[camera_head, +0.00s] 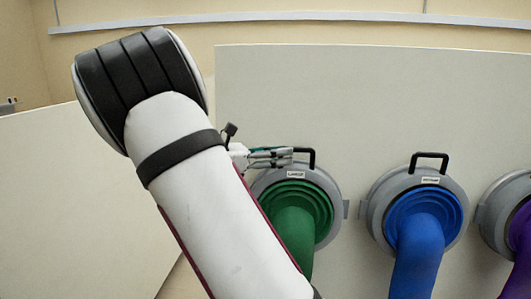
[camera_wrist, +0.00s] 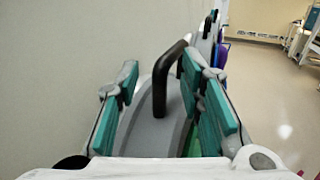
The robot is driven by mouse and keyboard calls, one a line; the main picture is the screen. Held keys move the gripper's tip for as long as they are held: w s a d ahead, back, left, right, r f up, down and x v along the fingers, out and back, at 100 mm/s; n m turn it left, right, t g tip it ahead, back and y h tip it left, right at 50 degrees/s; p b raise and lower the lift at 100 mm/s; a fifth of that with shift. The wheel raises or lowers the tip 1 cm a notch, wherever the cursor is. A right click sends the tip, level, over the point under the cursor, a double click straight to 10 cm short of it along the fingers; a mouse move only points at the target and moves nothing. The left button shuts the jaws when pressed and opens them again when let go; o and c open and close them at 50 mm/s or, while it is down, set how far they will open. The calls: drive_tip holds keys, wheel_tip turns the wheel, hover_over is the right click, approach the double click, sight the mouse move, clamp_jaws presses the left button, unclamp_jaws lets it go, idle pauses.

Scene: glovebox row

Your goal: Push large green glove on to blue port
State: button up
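The large green glove (camera_head: 295,232) hangs from a grey round ring (camera_head: 335,190) labelled LARGE, with a black handle (camera_head: 312,155) on top. The blue port (camera_head: 369,213) is to its right and has a blue glove (camera_head: 420,245) in it and its own black handle (camera_head: 430,157). My gripper (camera_head: 282,156) is beside the green glove's handle, partly hidden by my arm. In the wrist view its teal-padded fingers (camera_wrist: 160,80) are apart, with the black handle (camera_wrist: 170,75) between them. I cannot tell whether a pad touches the handle.
A purple glove (camera_head: 521,245) in another grey ring is at the right edge. The pale panel (camera_head: 370,95) carries the row of ports. The wrist view shows open floor (camera_wrist: 270,90) and equipment (camera_wrist: 306,38) at the right.

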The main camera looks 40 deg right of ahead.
drive_tip(key=shift+s+d, duration=0.25)
drive_tip(key=shift+d, duration=0.25)
drive_tip(key=shift+w, duration=0.1)
drive_tip(key=c, duration=0.8)
clamp_jaws()
